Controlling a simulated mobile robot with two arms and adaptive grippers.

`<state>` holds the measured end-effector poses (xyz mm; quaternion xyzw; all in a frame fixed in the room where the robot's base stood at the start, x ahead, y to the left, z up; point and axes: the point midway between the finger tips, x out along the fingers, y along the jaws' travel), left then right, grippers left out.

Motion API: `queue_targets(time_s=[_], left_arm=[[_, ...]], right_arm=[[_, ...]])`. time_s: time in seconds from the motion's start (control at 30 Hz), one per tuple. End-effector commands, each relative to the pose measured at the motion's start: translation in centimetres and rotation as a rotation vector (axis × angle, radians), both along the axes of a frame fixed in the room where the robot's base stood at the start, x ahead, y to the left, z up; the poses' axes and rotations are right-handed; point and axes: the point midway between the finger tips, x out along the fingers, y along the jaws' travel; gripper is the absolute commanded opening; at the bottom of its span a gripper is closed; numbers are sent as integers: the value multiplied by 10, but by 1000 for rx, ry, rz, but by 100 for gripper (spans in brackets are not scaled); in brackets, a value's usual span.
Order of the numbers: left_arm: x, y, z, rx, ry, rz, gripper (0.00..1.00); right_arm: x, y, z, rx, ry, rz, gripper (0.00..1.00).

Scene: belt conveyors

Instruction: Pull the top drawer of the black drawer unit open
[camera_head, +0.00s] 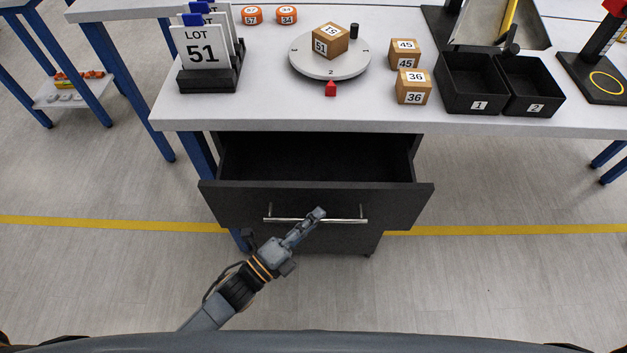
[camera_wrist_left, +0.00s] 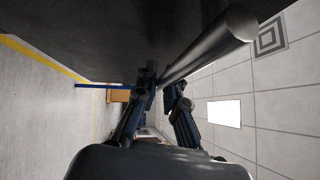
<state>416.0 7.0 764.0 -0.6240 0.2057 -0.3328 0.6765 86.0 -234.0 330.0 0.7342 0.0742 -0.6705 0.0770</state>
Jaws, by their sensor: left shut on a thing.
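The black drawer unit (camera_head: 345,240) stands under the white table. Its top drawer (camera_head: 230,203) is pulled out, and its dark, empty-looking inside shows below the table edge. A silver bar handle (camera_head: 345,220) runs across the drawer front. My left gripper (camera_head: 318,213) is at the middle of this handle, shut on it. In the left wrist view the handle (camera_wrist_left: 210,45) runs between the fingers of the left gripper (camera_wrist_left: 160,88), close to the dark drawer front. My right gripper is in neither view.
The white table (camera_head: 270,110) above holds a LOT 51 card rack (camera_head: 208,75), a round turntable (camera_head: 330,68) with a numbered box, more numbered boxes (camera_head: 412,87) and black bins (camera_head: 470,85). A blue table leg (camera_head: 198,155) stands left of the drawer. The floor in front is clear.

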Motion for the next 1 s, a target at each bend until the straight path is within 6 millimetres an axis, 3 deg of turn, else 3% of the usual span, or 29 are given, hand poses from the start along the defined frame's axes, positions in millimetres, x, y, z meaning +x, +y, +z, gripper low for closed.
queue_targets(time_s=[0.03,0.2,0.5,0.73,1.0], left_arm=[[-22,0,1,1,9,0,0],[-80,0,0,0,8,1,0],[-161,0,-1,0,5,1,0],[-193,1,-1,2,2,0,0],[-203,0,-1,1,-1,0,0]], right_arm=[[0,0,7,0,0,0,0],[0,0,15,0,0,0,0],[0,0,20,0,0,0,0],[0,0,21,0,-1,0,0],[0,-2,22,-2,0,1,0]])
